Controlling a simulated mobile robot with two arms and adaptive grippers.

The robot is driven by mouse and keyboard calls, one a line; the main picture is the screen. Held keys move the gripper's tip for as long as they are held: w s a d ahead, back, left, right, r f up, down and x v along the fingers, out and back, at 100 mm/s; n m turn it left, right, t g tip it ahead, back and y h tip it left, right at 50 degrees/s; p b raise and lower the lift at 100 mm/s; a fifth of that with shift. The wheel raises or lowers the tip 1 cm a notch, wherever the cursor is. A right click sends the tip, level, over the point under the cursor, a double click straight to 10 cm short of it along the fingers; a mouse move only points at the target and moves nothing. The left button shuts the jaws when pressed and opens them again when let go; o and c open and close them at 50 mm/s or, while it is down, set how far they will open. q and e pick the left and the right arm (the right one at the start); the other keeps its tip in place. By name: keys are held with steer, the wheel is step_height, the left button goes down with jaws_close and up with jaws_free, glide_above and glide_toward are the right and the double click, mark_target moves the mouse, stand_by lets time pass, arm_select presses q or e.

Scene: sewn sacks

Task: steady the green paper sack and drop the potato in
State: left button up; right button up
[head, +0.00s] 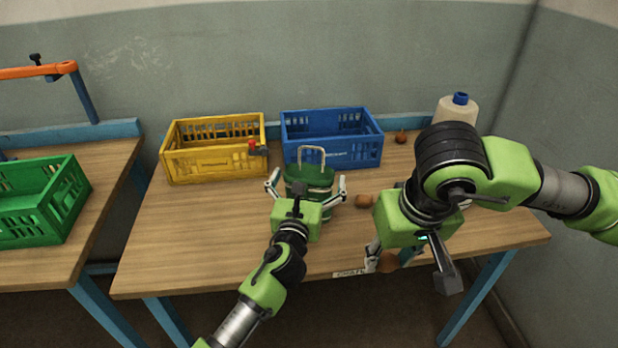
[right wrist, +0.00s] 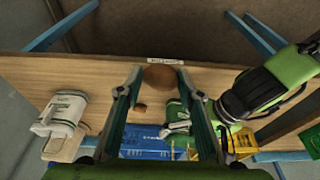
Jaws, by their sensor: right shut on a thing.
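The green paper sack (head: 310,174) stands upright on the table in front of the blue crate, with a light metal loop above its top. My left gripper (head: 307,181) has its fingers spread, one on each side of the sack, with a gap seeming to show on both sides. My right gripper (head: 408,270) is shut on a brown potato (head: 388,262) near the table's front edge, to the right of the sack. In the right wrist view the held potato (right wrist: 160,75) sits between the fingertips, and the green sack (right wrist: 175,109) shows beyond.
A second brown round item (head: 363,201) lies right of the sack. A yellow crate (head: 212,165) and a blue crate (head: 345,155) stand behind. An onion-like item (head: 401,137) and a blue-capped container (head: 455,112) are at back right. A green crate (head: 35,213) is on the left table.

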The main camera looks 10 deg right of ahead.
arm_select(q)
steer(key=c, duration=1)
arm_select(e)
steer(key=w+a+r+m, duration=0.1)
steer(key=w+a+r, duration=0.15)
steer(key=w, duration=0.55)
steer(key=w+a+r+m, duration=0.15)
steer(key=w+a, duration=0.25)
steer(key=w, duration=0.5)
steer(key=m, duration=0.1)
glide_toward(309, 164)
steer(key=shift+s+a+f+h, duration=0.15)
steer(key=shift+s+f+h, duration=0.1)
steer(key=shift+f, duration=0.4)
steer(key=shift+s+a+f+h, duration=0.15)
steer(key=shift+s+f, duration=0.1)
steer(key=shift+f, duration=0.4)
steer(key=shift+f, duration=0.2)
steer(key=shift+f, duration=2.05)
